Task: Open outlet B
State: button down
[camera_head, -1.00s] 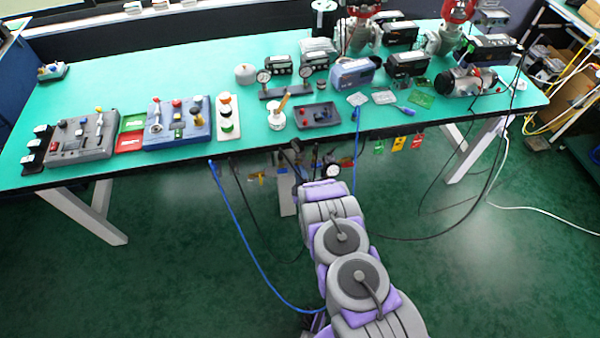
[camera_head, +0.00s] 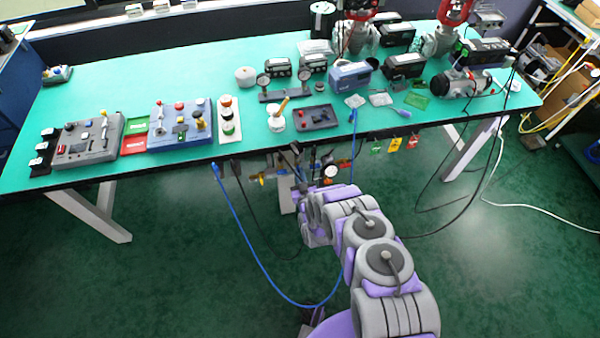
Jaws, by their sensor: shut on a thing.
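Below the front edge of the green-topped bench hangs a small air manifold with a round white gauge (camera_head: 330,171). A yellow valve handle (camera_head: 264,178) shows at its left and a red one (camera_head: 345,162) at its right. No label for outlet B is legible. My gripper (camera_head: 294,160) is at the manifold, between the yellow handle and the gauge. Its dark fingers are shut on a small part of the manifold, which they and my arm mostly hide. I cannot make out how that part is turned.
The bench (camera_head: 200,80) carries control boxes, gauges and valve actuators. A blue hose (camera_head: 240,235) and black cables loop down beside my arm. Green, yellow and red tags (camera_head: 395,145) hang from the bench edge at the right. The floor in front is clear.

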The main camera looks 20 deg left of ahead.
jog(key=shift+s+f+m+p, duration=0.1)
jog(key=shift+m+p, duration=0.25)
jog(key=shift+m, duration=0.25)
jog(key=shift+a, duration=0.1)
jog(key=c, duration=1.2)
grip_release()
jog(key=shift+a, duration=0.1)
